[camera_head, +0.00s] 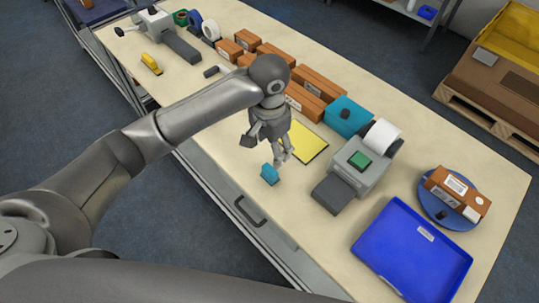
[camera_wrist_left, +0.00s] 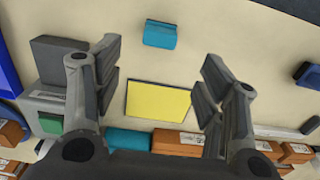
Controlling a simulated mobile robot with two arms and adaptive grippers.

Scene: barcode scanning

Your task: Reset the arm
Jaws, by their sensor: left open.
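My left arm reaches in from the left in the head view, and its gripper (camera_head: 268,147) hangs over the table, fingers pointing down. The gripper is open and nothing is between its fingers. In the left wrist view the two fingers (camera_wrist_left: 160,75) stand wide apart above the table. A small teal block (camera_head: 269,174) lies on the table near the front edge, just beyond the fingertips and apart from them; it also shows in the left wrist view (camera_wrist_left: 160,34). A yellow pad (camera_head: 304,142) lies behind the gripper, partly hidden by it. My right gripper is not in view.
A grey label printer (camera_head: 374,170) with a white roll stands right of the gripper. A blue tray (camera_head: 415,250) and a round blue plate (camera_head: 430,204) bearing a brown box (camera_head: 458,190) are farther right. Brown boxes (camera_head: 318,84) and tape rolls line the back.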

